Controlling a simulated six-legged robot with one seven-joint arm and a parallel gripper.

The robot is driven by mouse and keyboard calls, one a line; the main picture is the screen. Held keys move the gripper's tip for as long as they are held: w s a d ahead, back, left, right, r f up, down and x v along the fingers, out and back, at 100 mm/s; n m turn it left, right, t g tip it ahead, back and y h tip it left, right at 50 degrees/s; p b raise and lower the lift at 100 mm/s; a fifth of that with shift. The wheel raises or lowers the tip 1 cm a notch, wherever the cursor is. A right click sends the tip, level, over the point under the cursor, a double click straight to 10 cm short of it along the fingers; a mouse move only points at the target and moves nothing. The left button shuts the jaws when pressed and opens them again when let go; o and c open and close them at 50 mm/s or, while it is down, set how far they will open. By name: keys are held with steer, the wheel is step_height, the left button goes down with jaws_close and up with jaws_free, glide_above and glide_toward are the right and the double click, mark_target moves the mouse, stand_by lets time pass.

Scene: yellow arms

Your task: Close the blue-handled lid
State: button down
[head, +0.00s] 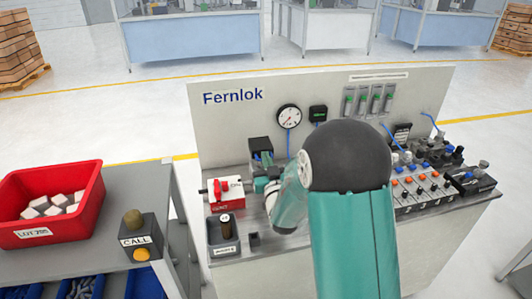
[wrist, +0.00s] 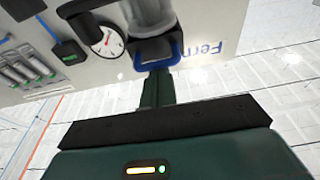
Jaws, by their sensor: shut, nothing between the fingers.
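The blue handle (wrist: 178,50) shows in the wrist view as a U-shaped bar on a dark housing, beside a clear cylinder (wrist: 155,14). In the head view the dark housing (head: 260,146) stands at the left of the panel, with a bit of blue below its top. My gripper (wrist: 157,76) is shut and empty, its narrow green fingers close to the handle; I cannot tell whether they touch it. In the head view my gripper (head: 264,163) is just in front of the housing, partly behind my arm. The lid's angle is not clear.
A round gauge (head: 289,117) is on the panel right of the housing. Dark connector blocks (head: 468,181) crowd the right. A side table holds a red bin (head: 85,220).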

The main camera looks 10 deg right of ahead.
steer(key=shift+s+f, duration=0.25)
steer(key=shift+f, duration=0.8)
steer(key=shift+s, duration=0.1)
steer(key=r+v, duration=0.1)
steer(key=v, duration=1.2)
steer(key=s+r+g, duration=0.6)
steer(key=r+g, duration=0.2)
steer(key=g, duration=0.1)
steer(key=s+r+g, duration=0.1)
steer(key=s+g, duration=0.2)
steer(key=s, duration=0.5)
steer(key=s+a+r+g, duration=0.1)
steer(key=s+r+g, duration=0.1)
steer(key=s, duration=0.6)
steer(key=shift+a+r+g, duration=0.15)
steer(key=shift+r+g, duration=0.05)
steer(key=shift+g, duration=0.2)
steer(key=shift+s, duration=0.2)
